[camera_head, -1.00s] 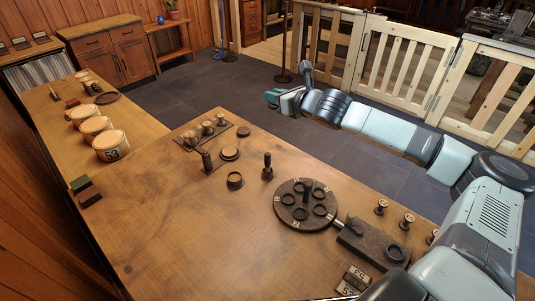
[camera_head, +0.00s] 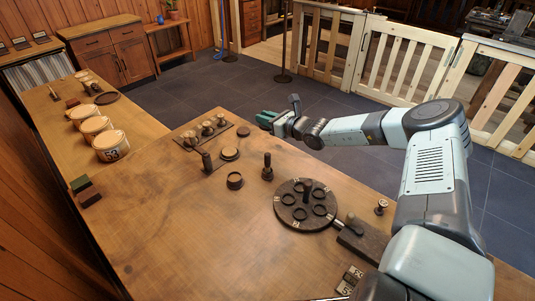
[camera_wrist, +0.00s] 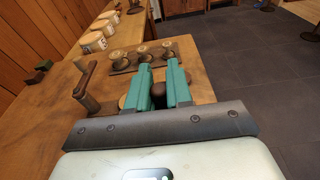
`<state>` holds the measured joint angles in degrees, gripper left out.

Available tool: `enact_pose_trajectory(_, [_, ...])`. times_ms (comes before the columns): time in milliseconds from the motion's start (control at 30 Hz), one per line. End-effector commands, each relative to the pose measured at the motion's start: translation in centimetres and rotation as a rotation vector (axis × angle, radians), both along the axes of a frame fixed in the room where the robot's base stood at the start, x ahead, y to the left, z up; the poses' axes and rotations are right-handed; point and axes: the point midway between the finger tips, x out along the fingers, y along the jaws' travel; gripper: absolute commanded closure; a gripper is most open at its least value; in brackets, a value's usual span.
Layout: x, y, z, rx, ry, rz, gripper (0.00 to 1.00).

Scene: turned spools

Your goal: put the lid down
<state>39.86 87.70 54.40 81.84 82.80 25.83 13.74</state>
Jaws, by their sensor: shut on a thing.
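My gripper (camera_head: 266,119) is over the far edge of the table, to the right of the spool tray. In the wrist view its two green fingers (camera_wrist: 159,88) are shut on a small dark rounded thing (camera_wrist: 158,94), apparently the lid by its knob. Most of it is hidden by the fingers and gripper body, and I cannot make it out in the head view. A flat dark disc (camera_head: 243,131) lies on the table just below and left of my gripper.
A tray (camera_head: 187,142) with several spools stands left of my gripper; it also shows in the wrist view (camera_wrist: 122,68). An upright post (camera_head: 206,162), a dark peg (camera_head: 267,168) and a round holder plate (camera_head: 290,220) stand nearby.

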Motion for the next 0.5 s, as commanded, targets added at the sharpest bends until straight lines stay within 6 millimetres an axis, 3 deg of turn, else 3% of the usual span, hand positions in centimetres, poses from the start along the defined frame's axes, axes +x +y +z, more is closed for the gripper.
enact_pose_trajectory(300, [0.4, 0.1, -5.8, 0.01, -0.004, -0.008, 1.0])
enact_pose_trajectory(500, [0.4, 0.1, -7.9, 0.01, -0.004, -0.007, 1.0])
